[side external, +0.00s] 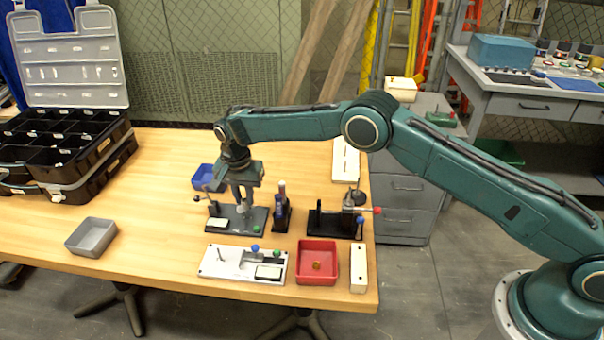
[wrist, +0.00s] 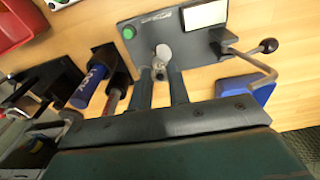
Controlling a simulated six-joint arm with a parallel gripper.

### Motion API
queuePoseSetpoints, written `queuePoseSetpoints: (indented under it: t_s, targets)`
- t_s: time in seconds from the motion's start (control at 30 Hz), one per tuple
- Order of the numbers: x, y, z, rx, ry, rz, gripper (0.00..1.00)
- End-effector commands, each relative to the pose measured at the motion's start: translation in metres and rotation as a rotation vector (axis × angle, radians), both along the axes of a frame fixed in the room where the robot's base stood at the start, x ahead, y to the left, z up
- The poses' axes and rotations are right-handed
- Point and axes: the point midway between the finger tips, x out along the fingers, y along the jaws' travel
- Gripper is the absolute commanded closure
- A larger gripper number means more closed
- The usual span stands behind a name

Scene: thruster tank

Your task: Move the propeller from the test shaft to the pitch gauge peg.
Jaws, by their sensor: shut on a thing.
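My gripper (side external: 243,204) points down over a dark plate (side external: 232,225) with a crank lever, a pale pad and a green button. In the wrist view my gripper (wrist: 159,72) is shut on a small pale grey piece (wrist: 163,52), apparently the propeller. The fingers hide part of it. It is over the dark plate (wrist: 150,30); I cannot tell whether it sits on a shaft or hangs clear. A white plate (side external: 209,264) with a thin upright pin, a blue knob and a green knob lies in front. Which fixture is the pitch gauge is not clear.
Blue-topped tools in a dark stand (side external: 281,222) are close to my gripper's right. Further right is a dark fixture (side external: 329,222) with a red-tipped rod. A red tray (side external: 301,279) holds a brass piece.

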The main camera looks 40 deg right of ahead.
Motion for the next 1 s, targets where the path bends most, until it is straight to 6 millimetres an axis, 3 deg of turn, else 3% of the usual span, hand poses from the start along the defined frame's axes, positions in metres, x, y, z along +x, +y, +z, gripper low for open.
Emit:
queuePoseSetpoints:
  t_s: [1.0]
  targets:
    - [0.0,0.0,-0.014,0.0,0.0,0.0,1.0]
